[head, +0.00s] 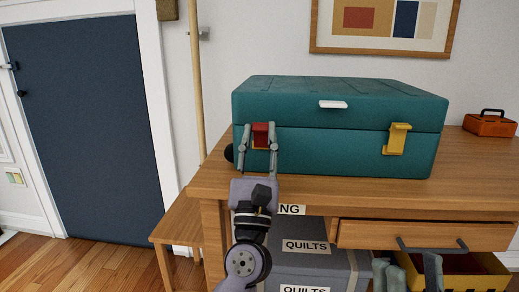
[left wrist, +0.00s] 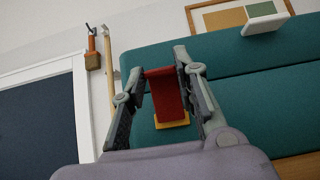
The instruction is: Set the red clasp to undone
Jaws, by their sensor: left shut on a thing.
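A teal case (head: 330,155) with its lid down stands on the wooden desk. The red clasp (head: 261,129) is at the left of its front, near the lid seam. In the left wrist view the red clasp (left wrist: 166,92) is a red flap with a yellow piece below it. My left gripper (head: 259,137) is shut on the red clasp, one finger on each side; it also shows in the left wrist view (left wrist: 167,80). A yellow clasp (head: 397,140) is at the right of the front. My right gripper (head: 408,272) is low at the bottom edge, fingers apart, nothing visible between them.
A white handle (head: 333,104) sticks out from the lid front. An orange box (head: 489,124) stands at the desk's right. Below the desktop (head: 215,178) are a drawer (head: 425,235), grey boxes labelled QUILTS (head: 305,262) and a yellow bin (head: 490,270). A pole (head: 196,80) leans at the left.

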